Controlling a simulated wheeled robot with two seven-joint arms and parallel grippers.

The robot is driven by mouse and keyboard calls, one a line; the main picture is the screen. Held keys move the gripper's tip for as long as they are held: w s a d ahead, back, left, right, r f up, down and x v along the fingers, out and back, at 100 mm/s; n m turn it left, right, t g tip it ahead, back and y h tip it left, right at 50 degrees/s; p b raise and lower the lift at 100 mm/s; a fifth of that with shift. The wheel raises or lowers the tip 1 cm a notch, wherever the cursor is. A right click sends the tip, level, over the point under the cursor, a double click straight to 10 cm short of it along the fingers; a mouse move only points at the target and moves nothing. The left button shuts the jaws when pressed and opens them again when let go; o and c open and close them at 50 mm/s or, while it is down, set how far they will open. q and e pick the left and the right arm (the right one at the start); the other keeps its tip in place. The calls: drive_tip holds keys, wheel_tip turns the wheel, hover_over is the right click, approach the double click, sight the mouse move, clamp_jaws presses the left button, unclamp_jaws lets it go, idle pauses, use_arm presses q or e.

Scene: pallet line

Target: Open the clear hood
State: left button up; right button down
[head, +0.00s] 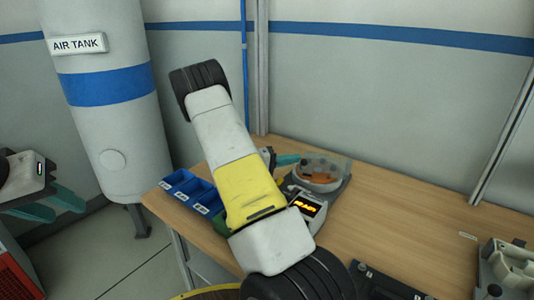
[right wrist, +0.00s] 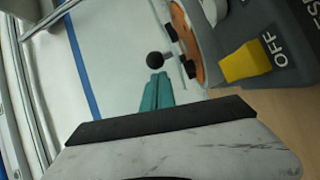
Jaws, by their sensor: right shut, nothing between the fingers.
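The clear hood (head: 322,166) is a low, round transparent cover over orange contents on a grey machine (head: 338,190). It looks down in the head view. In the right wrist view the machine (right wrist: 212,32) shows an orange round part at its edge. A black ball knob (right wrist: 155,59) lies just beyond my right fingertips; I cannot tell whether they touch it. My right gripper (head: 288,159) is shut and empty beside the hood's left side, its teal fingers together in the right wrist view (right wrist: 157,92). My left gripper (head: 52,207) is open and empty at the far left.
Blue bins (head: 190,190) stand on the wooden table (head: 400,220) left of the machine. The machine has a lit display (head: 305,205) and a yellow switch (right wrist: 245,62) near an OFF label. An air tank (head: 108,100) stands behind left.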

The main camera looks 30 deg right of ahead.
drive_tip(key=shift+s+a, duration=0.1)
drive_tip(key=shift+s, duration=0.35)
drive_tip(key=s, duration=1)
drive_tip(key=shift+s, duration=0.15)
drive_tip(key=shift+s+d, duration=0.25)
drive_tip(key=shift+s, duration=0.45)
